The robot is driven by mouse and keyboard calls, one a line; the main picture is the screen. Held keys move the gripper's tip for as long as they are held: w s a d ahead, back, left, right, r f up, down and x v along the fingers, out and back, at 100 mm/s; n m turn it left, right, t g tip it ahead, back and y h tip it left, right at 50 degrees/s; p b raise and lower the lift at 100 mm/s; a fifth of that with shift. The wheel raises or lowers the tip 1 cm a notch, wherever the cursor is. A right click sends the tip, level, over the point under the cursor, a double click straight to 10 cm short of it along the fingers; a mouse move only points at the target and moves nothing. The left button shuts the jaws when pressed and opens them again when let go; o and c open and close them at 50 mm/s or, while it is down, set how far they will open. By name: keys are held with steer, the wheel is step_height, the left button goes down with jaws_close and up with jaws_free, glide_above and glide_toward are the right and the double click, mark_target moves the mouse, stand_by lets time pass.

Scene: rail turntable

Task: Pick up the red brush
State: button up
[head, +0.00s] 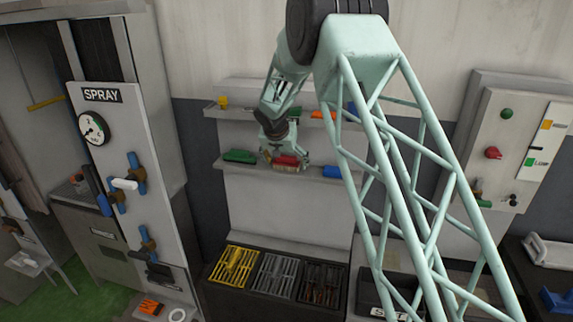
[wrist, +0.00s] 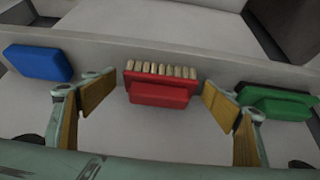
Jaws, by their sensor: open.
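The red brush (head: 286,160) lies on the lower wall shelf, between a green brush and a blue one. In the wrist view the red brush (wrist: 159,92) shows a row of pale bristles along its far edge. My gripper (head: 281,157) is at the shelf, right at the red brush. In the wrist view my gripper (wrist: 160,98) is open, with one tan-padded finger on each side of the red brush. A gap shows between the brush and each finger.
The blue brush (wrist: 38,62) lies left of my fingers and the green brush (wrist: 277,102) lies close by the right finger. Above is an upper shelf (head: 240,111) with small items. Below stand yellow, grey and dark slatted trays (head: 233,266).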

mark_target(286, 157)
stand_by(0.5)
steer(key=c, duration=0.9)
steer(key=shift+c, duration=0.2)
steer(key=shift+s+r, duration=0.1)
steer(key=shift+r, duration=0.05)
steer(key=shift+s+r, duration=0.2)
step_height(286, 157, up, 6)
steer(key=shift+s+r+b, duration=0.15)
steer(key=shift+r+b, duration=0.1)
steer(key=shift+b, duration=0.1)
steer(key=shift+s+a+f, duration=0.1)
steer(key=shift+s+a, duration=0.15)
steer(key=shift+s, duration=0.65)
steer(key=s+a+b, duration=0.2)
steer(key=s+b, duration=0.2)
steer(key=s, duration=1.3)
steer(key=shift+a, duration=0.4)
